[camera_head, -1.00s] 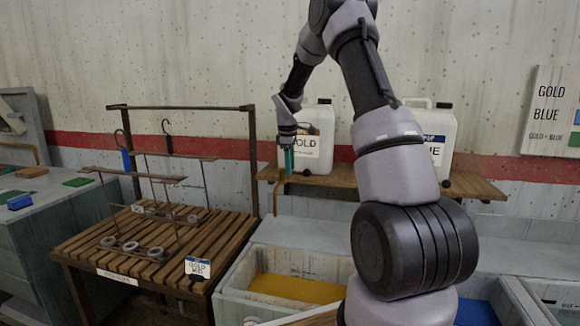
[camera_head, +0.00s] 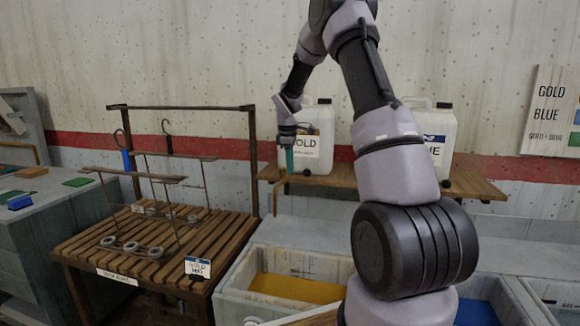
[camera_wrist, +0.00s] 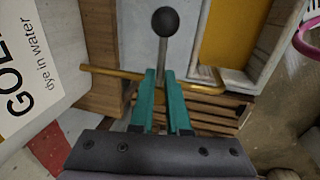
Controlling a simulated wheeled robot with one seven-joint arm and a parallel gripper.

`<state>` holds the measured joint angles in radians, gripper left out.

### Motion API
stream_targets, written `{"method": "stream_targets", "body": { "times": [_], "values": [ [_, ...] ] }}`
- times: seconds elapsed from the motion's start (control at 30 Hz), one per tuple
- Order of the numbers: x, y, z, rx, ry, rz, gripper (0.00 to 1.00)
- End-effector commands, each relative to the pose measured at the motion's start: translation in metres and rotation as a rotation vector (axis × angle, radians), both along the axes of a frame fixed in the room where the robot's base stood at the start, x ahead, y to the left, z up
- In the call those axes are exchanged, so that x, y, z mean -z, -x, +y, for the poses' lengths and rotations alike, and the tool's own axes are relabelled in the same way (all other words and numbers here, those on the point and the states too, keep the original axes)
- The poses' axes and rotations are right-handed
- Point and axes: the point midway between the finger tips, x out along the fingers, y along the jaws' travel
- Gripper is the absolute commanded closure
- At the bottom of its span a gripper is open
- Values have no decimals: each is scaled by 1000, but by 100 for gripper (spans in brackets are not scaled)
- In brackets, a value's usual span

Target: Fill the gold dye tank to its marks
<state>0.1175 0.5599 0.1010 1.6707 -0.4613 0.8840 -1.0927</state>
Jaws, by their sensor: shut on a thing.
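The gold dye tank (camera_head: 236,283) stands low at the front, with yellow liquid (camera_head: 298,289) inside. Its marks cannot be made out. In the wrist view, part of the tank (camera_wrist: 228,32) shows at the upper right. A white GOLD jug (camera_head: 318,162) stands on the wooden shelf; its label fills the left of the wrist view. My gripper (camera_head: 289,160) is beside the jug's left front. In the wrist view its teal fingers (camera_wrist: 160,75) are shut on a thin grey lever with a black ball knob (camera_wrist: 165,21). A brass pipe (camera_wrist: 110,72) runs across behind the fingers.
A blue-labelled jug (camera_head: 447,140) shares the shelf (camera_head: 480,188); my arm partly hides it. A blue tank (camera_head: 478,312) is at the lower right. A slatted bench (camera_head: 110,241) with a hooked rack and rings stands to the left of the gold tank.

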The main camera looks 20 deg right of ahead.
Motion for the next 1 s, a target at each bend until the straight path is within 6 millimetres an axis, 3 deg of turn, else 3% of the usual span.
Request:
{"method": "stream_targets", "body": {
  "times": [1.0],
  "values": [
    [-1, 1, 2, 48, 1, -2, 100]
  ]
}}
